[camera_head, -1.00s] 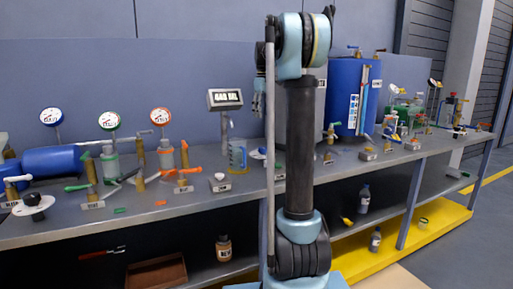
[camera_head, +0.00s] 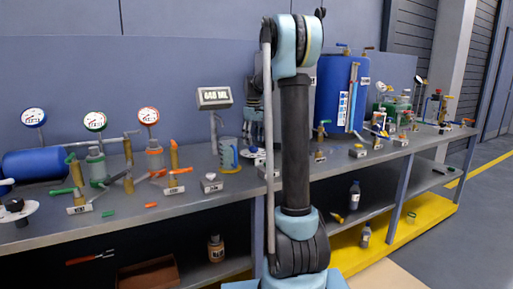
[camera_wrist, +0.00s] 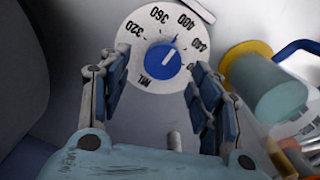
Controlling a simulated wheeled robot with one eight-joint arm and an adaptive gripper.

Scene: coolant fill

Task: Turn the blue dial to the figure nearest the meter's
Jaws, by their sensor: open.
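The blue dial (camera_wrist: 162,60) sits on a round white plate marked 320, 360, 400, 440 and mL in the wrist view. In the head view my gripper is partly hidden behind my arm, above the dial's white plate (camera_head: 250,153). The meter (camera_head: 214,97) stands on a post at the left; its digits are too blurred to read surely.
A clear jug with blue (camera_head: 228,154) stands on the bench left of the dial. A turquoise cylinder with a yellow rim (camera_wrist: 266,88) is close right of my fingers. A blue tank (camera_head: 340,95) stands right of my arm. Gauges and valves fill the left bench.

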